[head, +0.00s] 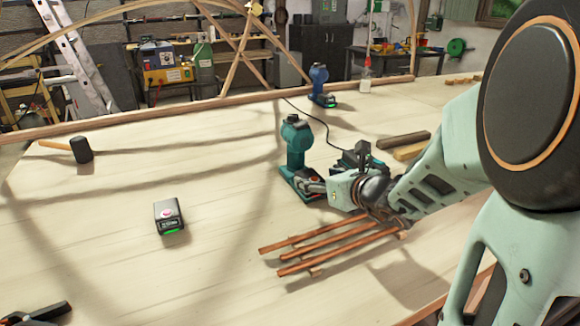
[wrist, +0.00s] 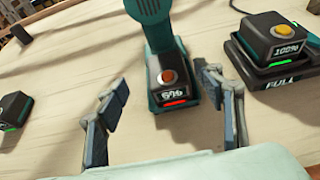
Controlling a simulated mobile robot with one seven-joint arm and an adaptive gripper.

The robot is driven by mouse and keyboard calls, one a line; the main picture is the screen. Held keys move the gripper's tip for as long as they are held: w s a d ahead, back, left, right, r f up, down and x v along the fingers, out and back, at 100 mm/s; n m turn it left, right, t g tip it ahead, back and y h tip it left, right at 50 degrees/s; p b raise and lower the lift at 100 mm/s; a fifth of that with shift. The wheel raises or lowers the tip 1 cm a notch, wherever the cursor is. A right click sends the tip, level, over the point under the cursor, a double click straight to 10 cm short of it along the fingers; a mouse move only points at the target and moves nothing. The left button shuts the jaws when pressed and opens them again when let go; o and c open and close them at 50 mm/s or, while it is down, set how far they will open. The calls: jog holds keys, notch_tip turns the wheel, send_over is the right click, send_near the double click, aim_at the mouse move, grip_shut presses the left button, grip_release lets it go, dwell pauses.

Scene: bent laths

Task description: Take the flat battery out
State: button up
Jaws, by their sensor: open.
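A teal drill (head: 295,145) stands upright on the bench, and it also shows in the wrist view (wrist: 150,12). The flat battery (wrist: 172,96) is in its foot, with an orange button, a low reading that looks like 6% and a red light. My gripper (wrist: 164,84) is open and empty, its fingers on either side of the battery's near end, with gaps visible. In the head view my gripper (head: 318,187) is at the drill's foot and partly covers it. Whether the fingers touch the battery cannot be told.
A charger (wrist: 280,72) at the right carries a battery (wrist: 276,38) reading 100%. A loose battery (head: 169,215) with a green light lies left. Wooden laths (head: 310,246) lie below my arm. A blue drill (head: 320,88) and a mallet (head: 80,150) stand clear.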

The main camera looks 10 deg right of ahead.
aim_at(313, 178)
jog(key=shift+w+a+f, duration=0.2)
jog(key=shift+w+f, duration=0.1)
jog(key=shift+w, duration=0.35)
jog(key=w+f, duration=0.1)
jog(key=w+b, duration=0.1)
jog(key=w+f, duration=0.1)
jog(key=w, duration=0.1)
jog(key=shift+a+f, duration=0.25)
jog(key=shift+f, duration=0.1)
jog(key=shift+w+a, duration=0.1)
jog(key=shift+w, duration=0.15)
jog(key=c, duration=1.6)
